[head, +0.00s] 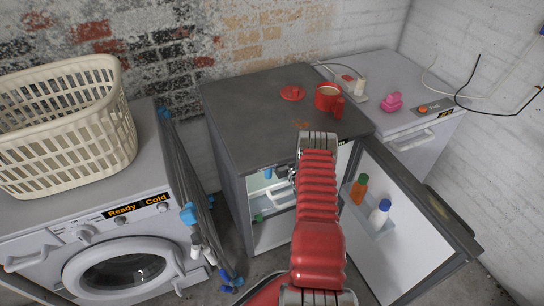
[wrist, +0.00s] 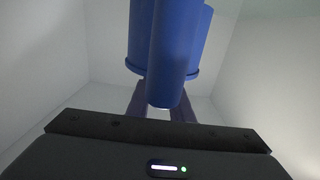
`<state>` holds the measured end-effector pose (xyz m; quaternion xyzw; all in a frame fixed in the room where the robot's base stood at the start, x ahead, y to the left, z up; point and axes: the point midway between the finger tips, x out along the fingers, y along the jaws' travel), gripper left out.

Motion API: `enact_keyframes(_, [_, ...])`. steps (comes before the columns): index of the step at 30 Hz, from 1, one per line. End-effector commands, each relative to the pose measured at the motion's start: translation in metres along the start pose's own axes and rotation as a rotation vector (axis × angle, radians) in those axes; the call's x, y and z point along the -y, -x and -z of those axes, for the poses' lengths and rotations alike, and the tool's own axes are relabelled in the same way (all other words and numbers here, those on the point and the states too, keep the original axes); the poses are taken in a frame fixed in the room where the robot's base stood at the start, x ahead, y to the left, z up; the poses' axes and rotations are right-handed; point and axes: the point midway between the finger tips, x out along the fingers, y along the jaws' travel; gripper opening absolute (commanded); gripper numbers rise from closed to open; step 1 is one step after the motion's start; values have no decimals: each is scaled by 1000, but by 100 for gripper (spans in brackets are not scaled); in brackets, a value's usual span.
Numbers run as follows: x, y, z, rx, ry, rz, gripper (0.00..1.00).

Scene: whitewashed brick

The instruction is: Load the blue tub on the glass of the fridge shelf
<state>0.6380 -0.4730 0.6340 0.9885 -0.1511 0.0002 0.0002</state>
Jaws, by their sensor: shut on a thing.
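The blue tub (wrist: 198,45) fills the upper middle of the wrist view, with a rounded blue upright part in front and a rim low on its body. My gripper (wrist: 158,103) is shut on it; the fingers show below and behind the upright part. Pale fridge walls surround them. In the head view my red arm reaches into the open fridge (head: 225,130), and my gripper (head: 285,173) is mostly hidden behind the arm. A small blue patch shows inside, but I cannot tell whether it is the tub. The glass shelf is not clearly visible, nor is any contact with it.
The fridge door (head: 415,220) stands open at right, with an orange bottle (head: 359,189) and a white blue-capped bottle (head: 379,213) in its rack. A red mug (head: 327,97) and red lid (head: 292,93) lie on top. A washing machine (head: 130,240) with a basket (head: 65,125) stands left.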

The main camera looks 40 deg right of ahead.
Motion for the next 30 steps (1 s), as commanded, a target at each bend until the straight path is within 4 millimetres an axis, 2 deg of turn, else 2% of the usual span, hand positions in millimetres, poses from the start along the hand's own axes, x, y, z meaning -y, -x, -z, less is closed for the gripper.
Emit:
enact_keyframes(12, [37, 1, -25, -2, 0, 0, 0])
enact_keyframes(25, [38, 0, -29, -3, 1, -1, 0])
enact_keyframes(26, [39, 1, -30, 0, 0, -1, 21])
enact_keyframes(30, [39, 1, -30, 0, 0, -1, 31])
